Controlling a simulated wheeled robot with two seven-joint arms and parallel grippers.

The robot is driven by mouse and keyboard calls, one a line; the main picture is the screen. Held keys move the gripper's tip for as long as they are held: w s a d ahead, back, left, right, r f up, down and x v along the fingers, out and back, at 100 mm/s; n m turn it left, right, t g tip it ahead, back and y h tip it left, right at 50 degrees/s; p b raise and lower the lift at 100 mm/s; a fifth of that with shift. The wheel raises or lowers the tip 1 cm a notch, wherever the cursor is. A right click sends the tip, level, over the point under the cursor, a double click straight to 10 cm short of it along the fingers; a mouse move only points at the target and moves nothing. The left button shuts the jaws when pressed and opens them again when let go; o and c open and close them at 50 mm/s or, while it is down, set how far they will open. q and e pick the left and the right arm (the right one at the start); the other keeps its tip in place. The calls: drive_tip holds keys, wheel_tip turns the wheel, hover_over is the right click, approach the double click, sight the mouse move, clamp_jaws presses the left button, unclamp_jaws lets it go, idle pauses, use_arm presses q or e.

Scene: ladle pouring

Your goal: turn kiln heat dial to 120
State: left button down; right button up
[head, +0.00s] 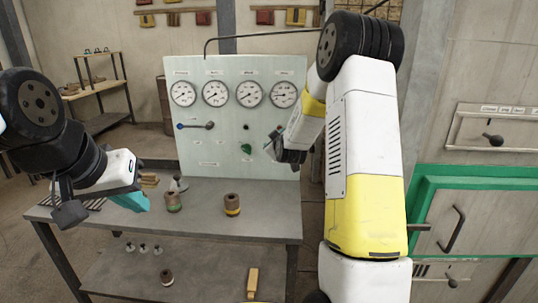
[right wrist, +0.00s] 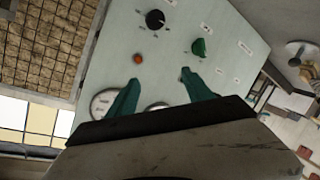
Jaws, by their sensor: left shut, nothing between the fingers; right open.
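In the right wrist view a round black dial (right wrist: 155,19) sits on the pale panel (right wrist: 105,50); labels and setting are too small to read. A green knob (right wrist: 200,47) is beside it and an orange button (right wrist: 138,58) is nearer the gauges. My right gripper (right wrist: 159,80) is open, its teal fingers apart and empty, pointing at the panel short of the dial. In the head view my right gripper (head: 283,152) is in front of the panel's lower right and covers part of it; I cannot make the dial out there. My left gripper (head: 138,203) is shut and empty over the bench's left side.
Several gauges (head: 215,93) line the panel's top, with a blue-handled lever (head: 196,126) below. Small spools (head: 232,204) stand on the grey bench (head: 270,220). A green-framed kiln door (head: 480,215) is at right. The bench's front right is mostly clear.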

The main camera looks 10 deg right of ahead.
drive_tip(key=w+d+f+n+t+h, duration=0.1)
drive_tip(key=w+d+f, duration=0.1)
drive_tip(key=f, duration=0.4)
drive_tip(key=w+d+f+n+t+h, duration=0.1)
drive_tip(key=w+d+f+t, duration=0.1)
drive_tip(key=f, duration=0.4)
drive_tip(key=w, duration=0.7)
drive_tip(key=shift+w+d+r, duration=0.2)
drive_tip(key=shift+w+d, duration=0.05)
drive_tip(key=shift+d, duration=0.15)
drive_tip(key=shift+c, duration=0.4)
clamp_jaws()
